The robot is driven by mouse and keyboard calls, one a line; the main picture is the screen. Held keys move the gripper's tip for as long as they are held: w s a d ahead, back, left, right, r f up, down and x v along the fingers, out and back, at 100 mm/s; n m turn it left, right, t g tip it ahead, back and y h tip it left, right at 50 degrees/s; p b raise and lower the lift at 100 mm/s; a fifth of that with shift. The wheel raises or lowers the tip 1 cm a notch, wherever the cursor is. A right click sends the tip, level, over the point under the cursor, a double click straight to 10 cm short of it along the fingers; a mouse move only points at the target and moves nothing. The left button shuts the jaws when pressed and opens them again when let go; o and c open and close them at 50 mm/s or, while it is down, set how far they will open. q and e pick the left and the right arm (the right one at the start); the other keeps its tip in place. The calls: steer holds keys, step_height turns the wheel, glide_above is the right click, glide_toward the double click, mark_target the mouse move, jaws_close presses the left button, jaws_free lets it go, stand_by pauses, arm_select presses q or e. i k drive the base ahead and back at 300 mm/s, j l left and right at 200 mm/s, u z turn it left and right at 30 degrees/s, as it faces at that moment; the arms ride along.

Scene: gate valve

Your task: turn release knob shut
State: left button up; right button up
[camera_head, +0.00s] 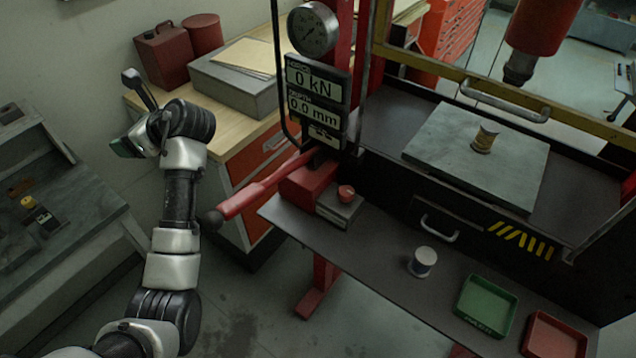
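A small red knob (346,193), which looks like the release knob, sits on a grey block (340,210) at the left end of the press's dark shelf. A red pump body (308,180) with a long red lever (262,189) is beside it; the lever points down-left and ends in a dark ball. My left arm rises from the bottom left, and my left gripper (137,88) is raised, well left of the knob and apart from everything. Its fingers are seen edge-on, so its opening is unclear. My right gripper is out of view.
A gauge (312,28) and displays reading 0 kN and 0.0 mm stand above the pump. The shelf holds a small cylinder (422,261), a green tray (486,306) and a red tray (554,337). A workbench (232,118) stands behind; a console (50,215) is left.

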mark_target(346, 193)
steer(key=k+l+z, duration=0.1)
steer(key=l+z, duration=0.35)
steer(key=l, duration=1.05)
